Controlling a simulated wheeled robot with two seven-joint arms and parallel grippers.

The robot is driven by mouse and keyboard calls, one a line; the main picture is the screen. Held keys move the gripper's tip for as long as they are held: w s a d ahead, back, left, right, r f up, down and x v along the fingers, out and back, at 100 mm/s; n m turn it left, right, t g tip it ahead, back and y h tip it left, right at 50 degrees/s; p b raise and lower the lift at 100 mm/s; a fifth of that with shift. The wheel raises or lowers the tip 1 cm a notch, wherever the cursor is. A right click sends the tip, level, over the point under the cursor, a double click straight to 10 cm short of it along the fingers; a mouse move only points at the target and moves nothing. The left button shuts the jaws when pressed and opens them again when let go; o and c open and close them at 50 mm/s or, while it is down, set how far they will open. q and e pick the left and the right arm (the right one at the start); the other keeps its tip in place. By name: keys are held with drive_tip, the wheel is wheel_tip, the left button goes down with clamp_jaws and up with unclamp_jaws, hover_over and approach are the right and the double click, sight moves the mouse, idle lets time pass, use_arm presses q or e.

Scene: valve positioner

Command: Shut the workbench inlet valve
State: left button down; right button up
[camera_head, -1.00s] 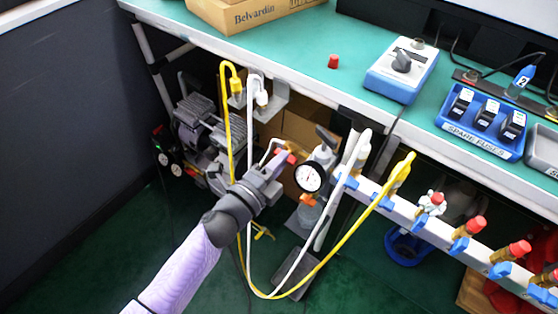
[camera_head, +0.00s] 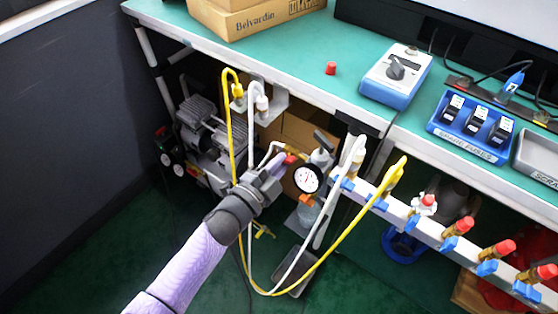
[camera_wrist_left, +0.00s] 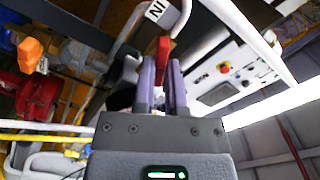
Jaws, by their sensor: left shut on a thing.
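The inlet valve's red handle (camera_wrist_left: 163,60) stands between the two purple-grey fingers of my left gripper (camera_wrist_left: 163,85) in the left wrist view. The fingers are shut on it. A white pipe with a tag reading "IN" (camera_wrist_left: 155,11) passes just beyond. In the head view my left gripper (camera_head: 274,177) is under the workbench, left of the round pressure gauge (camera_head: 308,179). A small red part of the handle (camera_head: 290,159) shows past the fingertips. The valve body is mostly hidden by the gripper. My right gripper is not in view.
Yellow (camera_head: 229,120) and white hoses hang in loops close around my left arm. A compressor (camera_head: 205,135) stands behind to the left. A rail with several red-capped valves (camera_head: 460,226) runs to the right. The green bench top (camera_head: 290,55) lies above.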

use_arm(q)
drive_tip(key=n+p, duration=0.2)
drive_tip(key=n, duration=0.9)
drive_tip(key=shift+n, duration=0.4)
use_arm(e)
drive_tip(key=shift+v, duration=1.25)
use_arm(q)
drive_tip(key=shift+f, duration=0.1)
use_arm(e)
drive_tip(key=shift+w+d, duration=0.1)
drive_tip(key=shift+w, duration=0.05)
use_arm(q)
drive_tip(key=c, duration=0.7)
unclamp_jaws()
drive_tip(key=p+v, duration=0.4)
drive_tip(key=v, duration=0.6)
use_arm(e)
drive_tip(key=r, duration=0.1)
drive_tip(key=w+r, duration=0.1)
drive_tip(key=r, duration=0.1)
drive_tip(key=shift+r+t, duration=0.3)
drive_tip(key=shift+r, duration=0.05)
